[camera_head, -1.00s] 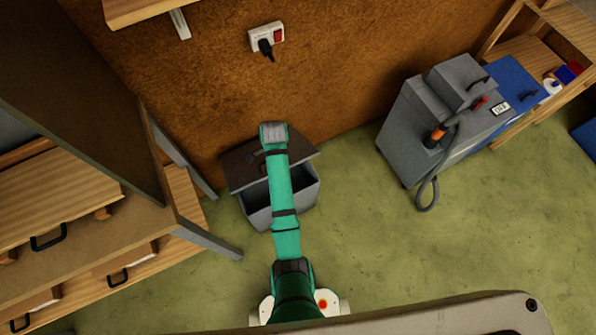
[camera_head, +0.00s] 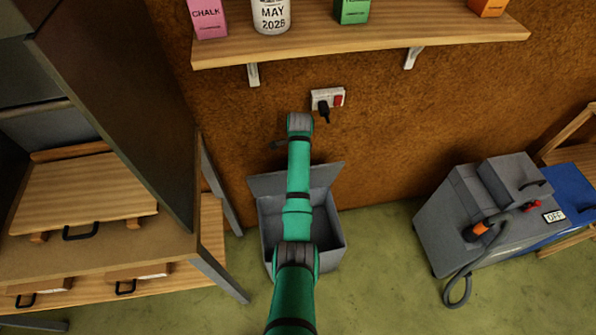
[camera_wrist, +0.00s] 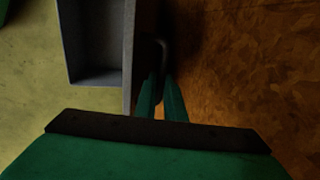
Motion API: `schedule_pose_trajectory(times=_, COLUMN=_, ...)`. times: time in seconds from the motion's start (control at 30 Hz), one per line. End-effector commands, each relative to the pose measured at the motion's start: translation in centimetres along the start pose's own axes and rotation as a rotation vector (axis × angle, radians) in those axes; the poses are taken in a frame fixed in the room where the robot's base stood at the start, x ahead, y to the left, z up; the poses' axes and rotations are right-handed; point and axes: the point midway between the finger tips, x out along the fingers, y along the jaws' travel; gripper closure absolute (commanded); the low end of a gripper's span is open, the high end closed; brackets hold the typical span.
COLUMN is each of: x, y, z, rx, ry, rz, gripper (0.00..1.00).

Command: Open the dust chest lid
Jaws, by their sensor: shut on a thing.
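The dust chest (camera_head: 335,248) is a grey box on the floor by the brown wall. Its lid (camera_head: 262,184) stands raised steeply at the wall side, and the box is open beneath it. My green arm crosses in front and hides part of both. In the wrist view the lid (camera_wrist: 130,62) shows nearly edge-on, beside the chest's grey interior (camera_wrist: 97,42). My gripper (camera_wrist: 162,82) is shut on the dark lid handle (camera_wrist: 162,52), on the wall side of the lid. The handle's far end is in shadow.
A wooden workbench with drawers (camera_head: 100,247) and a grey leg stands close on the left. A grey machine (camera_head: 465,215) with a hose stands on the right. Above are a wall socket with plug (camera_head: 328,100) and a shelf (camera_head: 350,48). Green floor is clear between chest and machine.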

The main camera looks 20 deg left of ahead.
Motion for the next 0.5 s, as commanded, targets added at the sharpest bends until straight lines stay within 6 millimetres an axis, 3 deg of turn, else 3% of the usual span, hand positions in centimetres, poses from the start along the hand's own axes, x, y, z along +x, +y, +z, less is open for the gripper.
schedule_pose_trajectory(times=0.5, x=0.49, y=-0.95, z=-0.48, rx=0.006, ry=-0.005, rz=0.008, gripper=1.00)
